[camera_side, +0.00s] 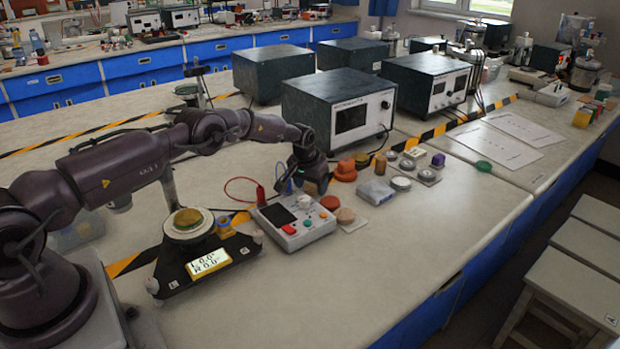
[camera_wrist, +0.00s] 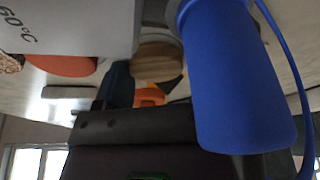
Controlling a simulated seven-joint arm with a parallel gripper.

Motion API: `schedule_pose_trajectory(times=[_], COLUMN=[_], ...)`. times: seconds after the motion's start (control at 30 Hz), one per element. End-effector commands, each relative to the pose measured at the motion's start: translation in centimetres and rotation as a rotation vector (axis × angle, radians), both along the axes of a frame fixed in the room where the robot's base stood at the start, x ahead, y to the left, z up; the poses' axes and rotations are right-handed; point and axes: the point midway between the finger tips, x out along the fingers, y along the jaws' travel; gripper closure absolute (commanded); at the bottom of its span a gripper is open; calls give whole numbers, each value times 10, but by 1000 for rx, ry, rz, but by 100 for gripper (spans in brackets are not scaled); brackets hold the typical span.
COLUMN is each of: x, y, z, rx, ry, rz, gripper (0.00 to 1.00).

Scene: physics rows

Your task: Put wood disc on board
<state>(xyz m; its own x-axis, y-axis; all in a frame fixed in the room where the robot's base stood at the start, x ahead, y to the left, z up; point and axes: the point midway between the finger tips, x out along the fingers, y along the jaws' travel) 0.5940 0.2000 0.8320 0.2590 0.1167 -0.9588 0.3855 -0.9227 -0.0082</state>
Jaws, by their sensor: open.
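My gripper (camera_side: 314,184) is open and low, just behind the white meter box (camera_side: 295,222) in the side view; its fingertips are hard to make out. In the wrist view, a brown wood-grained disc (camera_wrist: 158,62) is partly hidden by the box and a large blue plug (camera_wrist: 235,85). I cannot tell for sure which disc this is in the side view. A tan speckled disc (camera_side: 345,215) lies at the box's right on a small pale board (camera_side: 354,227), beside an orange-red disc (camera_side: 330,203). I see nothing held.
Red-orange stacked pieces (camera_side: 346,170) stand right of my gripper, near a dark instrument (camera_side: 338,112). A grey packet (camera_side: 376,192) and metal discs on small tiles (camera_side: 428,177) lie further right. Front-right bench is clear.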

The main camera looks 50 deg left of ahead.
Motion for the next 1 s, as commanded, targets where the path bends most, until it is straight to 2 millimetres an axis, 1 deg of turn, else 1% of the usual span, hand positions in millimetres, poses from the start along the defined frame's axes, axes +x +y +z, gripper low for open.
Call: schedule_pose_trajectory(times=[0.03,0.17,0.33,0.6,0.7,0.83,1.0], x=[-3,-4,-10,-24,-27,-31,-33], y=[-13,-13,-13,-16,-17,-18,-19], z=[-10,5,32,87,102,114,119], rx=[-24,-23,-17,-11,-11,-11,-11], ry=[15,17,15,12,13,14,15], rz=[-4,-4,-4,-4,-3,-3,-4], gripper=[23,23,23,23,23,23,23])
